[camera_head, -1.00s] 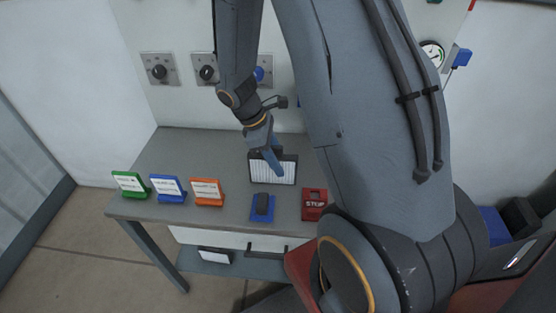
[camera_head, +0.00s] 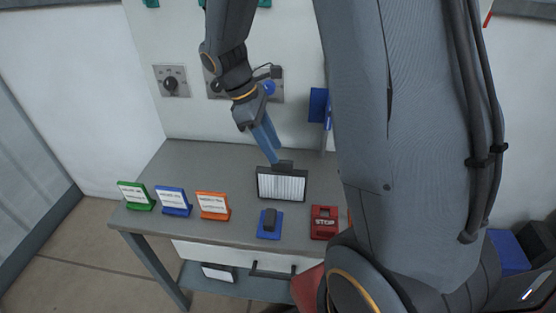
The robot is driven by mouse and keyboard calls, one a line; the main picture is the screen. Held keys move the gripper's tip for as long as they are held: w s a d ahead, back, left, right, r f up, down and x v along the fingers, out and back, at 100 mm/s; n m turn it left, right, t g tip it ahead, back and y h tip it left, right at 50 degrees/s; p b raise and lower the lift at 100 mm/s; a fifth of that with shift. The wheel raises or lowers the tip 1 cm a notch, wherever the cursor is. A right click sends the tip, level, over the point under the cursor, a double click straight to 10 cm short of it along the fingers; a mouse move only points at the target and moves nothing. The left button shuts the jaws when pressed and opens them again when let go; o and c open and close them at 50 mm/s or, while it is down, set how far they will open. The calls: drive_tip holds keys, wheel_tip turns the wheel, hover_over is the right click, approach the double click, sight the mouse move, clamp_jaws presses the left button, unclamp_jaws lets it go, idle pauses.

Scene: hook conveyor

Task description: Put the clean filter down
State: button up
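The filter (camera_head: 281,186), a white pleated panel in a black frame with a dark tab on top, stands on the grey table, leaning back a little. My gripper (camera_head: 274,156) is just above and behind the filter's top edge, its blue fingers pointing down beside the tab. The fingers show as two strips slightly apart, with nothing seen between them. Whether a fingertip still touches the tab is hard to tell. A second white panel with a dark frame (camera_head: 218,272) lies on the lower shelf.
Green (camera_head: 135,196), blue (camera_head: 173,201) and orange (camera_head: 212,206) card stands line the table's left side. A blue block with a dark switch (camera_head: 269,224) and a red STOP box (camera_head: 324,222) sit in front of the filter. Knobs (camera_head: 171,82) are on the back wall.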

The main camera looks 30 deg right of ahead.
drive_tip(key=shift+w+a+r, duration=0.1)
drive_tip(key=shift+a+r, duration=0.05)
drive_tip(key=shift+r, duration=0.2)
drive_tip(key=shift+s+a+m, duration=0.2)
drive_tip(key=shift+s+m, duration=0.1)
drive_tip(key=s+a+m+t+y, duration=0.3)
drive_tip(key=s+m, duration=0.4)
drive_tip(key=m, duration=0.3)
drive_tip(key=shift+s+a+f+t+y, duration=0.4)
drive_tip(key=shift+a+t, duration=0.1)
drive_tip(key=shift+a, duration=0.5)
drive_tip(key=shift+f+m+b, duration=0.3)
drive_tip(key=shift+f+b, duration=0.1)
drive_tip(key=shift+b, duration=0.1)
drive_tip(key=shift+c, duration=0.7)
drive_tip(key=shift+r, duration=0.1)
